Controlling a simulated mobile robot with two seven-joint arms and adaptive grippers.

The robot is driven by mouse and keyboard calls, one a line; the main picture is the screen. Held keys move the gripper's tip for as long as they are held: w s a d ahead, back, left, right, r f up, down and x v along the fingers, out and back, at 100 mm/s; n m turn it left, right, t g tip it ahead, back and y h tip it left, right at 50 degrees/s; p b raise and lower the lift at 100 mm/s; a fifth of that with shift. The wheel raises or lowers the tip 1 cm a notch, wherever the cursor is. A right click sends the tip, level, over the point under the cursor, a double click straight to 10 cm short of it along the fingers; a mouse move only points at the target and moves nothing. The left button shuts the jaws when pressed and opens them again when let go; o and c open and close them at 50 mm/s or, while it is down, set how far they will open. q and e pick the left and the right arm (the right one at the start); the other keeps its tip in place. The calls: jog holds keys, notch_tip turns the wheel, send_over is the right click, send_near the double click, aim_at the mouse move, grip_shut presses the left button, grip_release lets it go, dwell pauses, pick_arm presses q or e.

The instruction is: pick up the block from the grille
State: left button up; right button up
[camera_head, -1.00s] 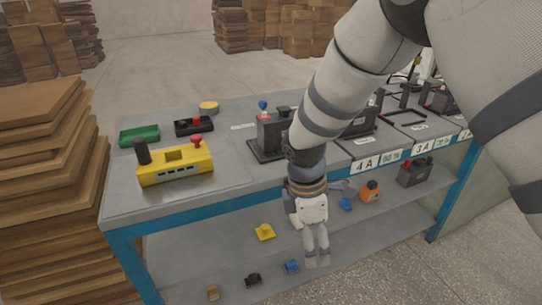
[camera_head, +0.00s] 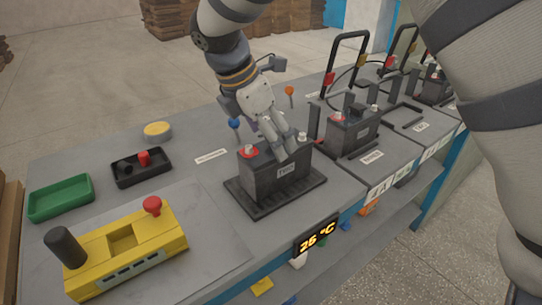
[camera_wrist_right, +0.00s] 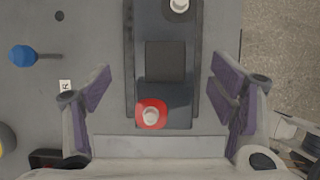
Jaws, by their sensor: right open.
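The dark grey block (camera_head: 272,178), shaped like a battery, sits upright on the black grille (camera_head: 262,210) near the middle of the bench. It has a red-collared terminal at one end, a pale terminal at the other and a label on its front. My right gripper (camera_head: 289,146) is over the block's top, fingers pointing down and partly hiding it. In the right wrist view the gripper (camera_wrist_right: 162,68) is open, with the block (camera_wrist_right: 165,95) between the two fingers and gaps on both sides. My left gripper is not in view.
A yellow box (camera_head: 118,255) with a red knob and a green tray (camera_head: 61,198) lie left of the block. A second dark battery (camera_head: 350,132) and black upright frames (camera_head: 345,62) stand to the right. A black switch box (camera_head: 141,167) sits behind the yellow box.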

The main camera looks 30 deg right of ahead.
jog(key=x, duration=0.7)
jog(key=shift+s+d+f, duration=0.25)
jog(key=shift+f, duration=0.05)
jog(key=c, duration=1.8)
jog(key=shift+w+r, duration=0.1)
grip_shut()
jog(key=shift+r, duration=0.1)
